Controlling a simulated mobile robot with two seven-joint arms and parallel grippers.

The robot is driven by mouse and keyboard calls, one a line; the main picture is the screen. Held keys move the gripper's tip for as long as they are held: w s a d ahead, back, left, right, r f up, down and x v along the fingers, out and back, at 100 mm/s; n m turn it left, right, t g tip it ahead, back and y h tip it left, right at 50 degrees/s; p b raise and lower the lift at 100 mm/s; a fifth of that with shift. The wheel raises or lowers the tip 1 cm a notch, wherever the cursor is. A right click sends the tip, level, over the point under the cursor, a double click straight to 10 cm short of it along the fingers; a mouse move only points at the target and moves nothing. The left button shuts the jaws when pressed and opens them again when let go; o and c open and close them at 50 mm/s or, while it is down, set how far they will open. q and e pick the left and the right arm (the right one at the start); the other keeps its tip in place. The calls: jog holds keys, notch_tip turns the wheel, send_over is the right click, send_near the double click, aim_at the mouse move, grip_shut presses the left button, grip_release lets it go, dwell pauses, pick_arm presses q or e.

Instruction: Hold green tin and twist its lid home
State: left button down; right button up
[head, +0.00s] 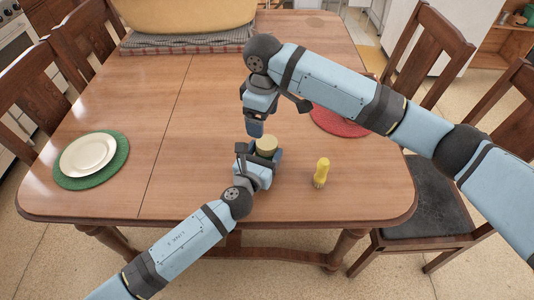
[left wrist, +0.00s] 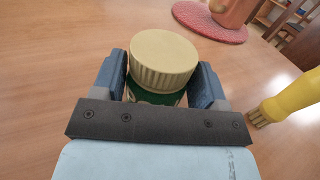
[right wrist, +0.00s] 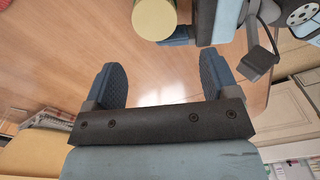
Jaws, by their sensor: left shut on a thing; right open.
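The green tin (left wrist: 155,98) stands between the fingers of my left gripper (left wrist: 162,78), which is shut on its sides. Only a strip of green body shows; the gripper hides the rest. A cream lid (left wrist: 163,58) with a ribbed rim sits on top of the tin; I cannot tell how tightly. The lid also shows in the head view (head: 266,143) and at the top of the right wrist view (right wrist: 154,18). My right gripper (right wrist: 162,72) is open and empty, close to the lid but apart from it.
A red mat (head: 338,122) lies behind, partly under my right arm. A white plate (head: 88,155) on a green mat is far left. A yellow basin (head: 185,12) stands at the back.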

aim_at(267, 142)
jog(key=shift+d+f, duration=0.2)
jog(key=shift+d, duration=0.4)
jog(key=shift+f, duration=4)
jog(key=c, duration=0.9)
jog(key=m, duration=0.3)
jog(key=shift+m, duration=0.3)
